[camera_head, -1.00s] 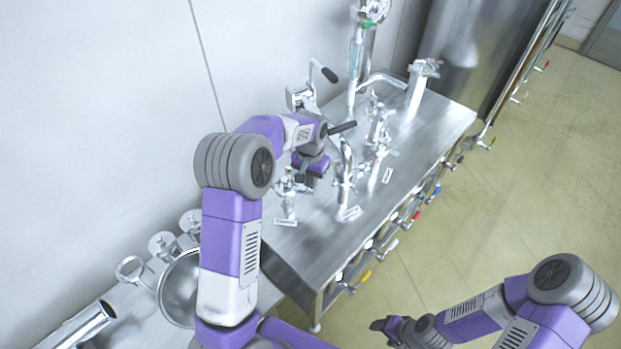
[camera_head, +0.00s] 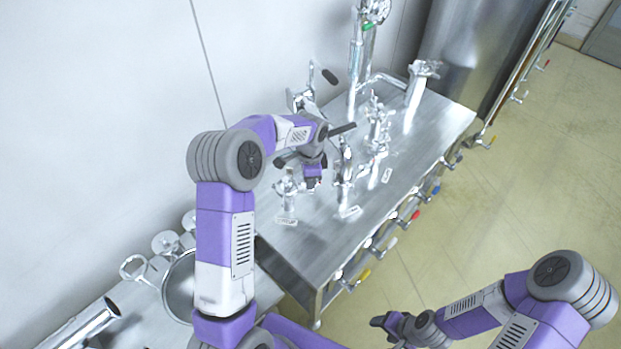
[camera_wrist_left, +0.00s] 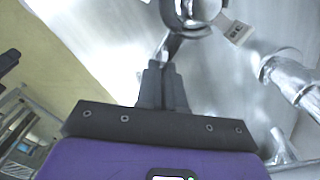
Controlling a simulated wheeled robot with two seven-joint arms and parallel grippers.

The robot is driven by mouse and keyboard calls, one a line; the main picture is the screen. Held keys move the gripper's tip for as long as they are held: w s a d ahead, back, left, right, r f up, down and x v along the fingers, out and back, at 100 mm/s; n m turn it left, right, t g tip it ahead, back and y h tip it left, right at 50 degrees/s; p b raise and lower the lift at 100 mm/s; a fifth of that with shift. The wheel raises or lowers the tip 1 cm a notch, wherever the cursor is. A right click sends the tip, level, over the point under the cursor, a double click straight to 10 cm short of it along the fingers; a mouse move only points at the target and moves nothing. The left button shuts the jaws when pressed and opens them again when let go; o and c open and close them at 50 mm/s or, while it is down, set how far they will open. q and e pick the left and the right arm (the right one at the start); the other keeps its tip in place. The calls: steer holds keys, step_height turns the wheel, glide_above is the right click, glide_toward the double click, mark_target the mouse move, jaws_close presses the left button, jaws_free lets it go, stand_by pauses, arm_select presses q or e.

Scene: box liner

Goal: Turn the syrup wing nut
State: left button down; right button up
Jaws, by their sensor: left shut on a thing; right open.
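My left gripper (camera_head: 314,184) reaches down between two metal tap fittings on the steel table. In the left wrist view its dark fingers (camera_wrist_left: 163,70) are shut on a thin metal wing (camera_wrist_left: 168,45) joined to a round fitting (camera_wrist_left: 195,12), which I take for the wing nut. A small white label (camera_wrist_left: 238,31) hangs beside it, too blurred to read, so I cannot confirm that it is the syrup one. In the head view the arm and gripper hide the contact. My right gripper (camera_head: 378,321) is open and empty over the floor, away from the table.
A tap fitting (camera_head: 289,186) stands left of my left gripper and another (camera_head: 344,172) right of it. More fittings (camera_head: 377,125) and a tall pipe (camera_head: 355,65) stand farther back. The steel table (camera_head: 425,135) is bare along its right side. Coloured valve handles line its front.

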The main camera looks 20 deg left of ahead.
arm_select(q)
steer(key=shift+m+p, duration=0.3)
steer(key=shift+m, duration=1.2)
steer(key=c, duration=1.3)
jaws_free()
steer(key=shift+o, duration=0.2)
step_height(320, 180, up, 8)
steer(key=shift+f, duration=0.15)
